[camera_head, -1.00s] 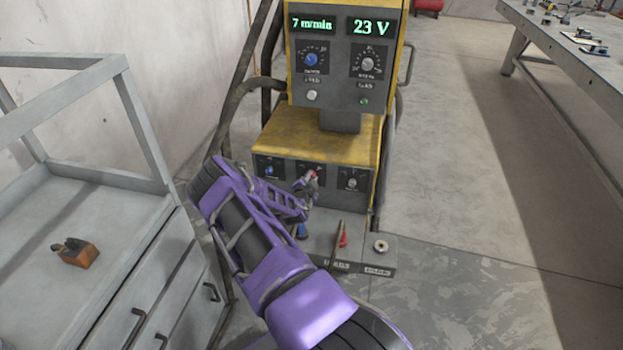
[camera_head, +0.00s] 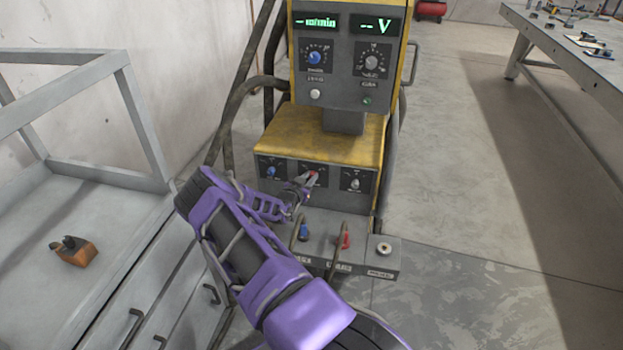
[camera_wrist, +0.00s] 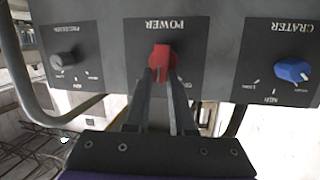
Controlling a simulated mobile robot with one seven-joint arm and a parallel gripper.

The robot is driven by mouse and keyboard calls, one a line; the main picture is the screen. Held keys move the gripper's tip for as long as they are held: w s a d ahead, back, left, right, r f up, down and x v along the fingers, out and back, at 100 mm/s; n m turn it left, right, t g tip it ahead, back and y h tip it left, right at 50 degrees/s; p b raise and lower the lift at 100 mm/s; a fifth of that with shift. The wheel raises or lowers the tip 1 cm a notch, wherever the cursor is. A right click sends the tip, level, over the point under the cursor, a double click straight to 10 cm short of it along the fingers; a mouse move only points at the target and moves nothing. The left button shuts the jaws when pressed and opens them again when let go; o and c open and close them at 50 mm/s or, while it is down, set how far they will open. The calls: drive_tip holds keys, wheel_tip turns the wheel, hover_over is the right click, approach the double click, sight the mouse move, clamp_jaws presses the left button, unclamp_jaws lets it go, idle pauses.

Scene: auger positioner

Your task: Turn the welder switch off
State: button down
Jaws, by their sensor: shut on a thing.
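The welder (camera_head: 335,135) is a yellow and grey machine in the middle of the head view. Its red power switch (camera_wrist: 162,57) sits on the lower panel between two other knobs, under the label POWER, which appears upside down in the wrist view. My gripper (camera_wrist: 160,75) is shut on the red switch, one finger on each side of it. In the head view my gripper (camera_head: 307,180) reaches the middle plate of the lower panel and partly covers the switch.
Cable plugs (camera_head: 340,240) stand on the ledge below. A grey cabinet (camera_head: 110,215) is at left, a workbench (camera_head: 575,60) at right. The floor between welder and workbench is clear.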

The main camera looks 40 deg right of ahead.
drive_tip(key=shift+w+a+f+n+h, duration=0.2)
drive_tip(key=shift+n+h, duration=0.25)
drive_tip(key=shift+n, duration=1)
drive_tip(key=shift+w+a+f+n+h, duration=0.2)
drive_tip(key=shift+n+h, duration=0.3)
drive_tip(key=shift+n, duration=0.9)
drive_tip(key=shift+w+a+f+n+h, duration=0.15)
drive_tip(key=shift+n+h, duration=0.3)
drive_tip(key=shift+n, duration=1)
drive_tip(key=c, duration=0.8)
unclamp_jaws()
drive_tip(key=shift+o, duration=0.2)
drive_tip(key=p+v, duration=0.1)
drive_tip(key=v, duration=1.6)
drive_tip(key=shift+a+r, duration=0.15)
drive_tip(key=shift+a, duration=0.05)
drive_tip(key=shift+w+r, duration=0.1)
drive_tip(key=shift+w, duration=0.05)
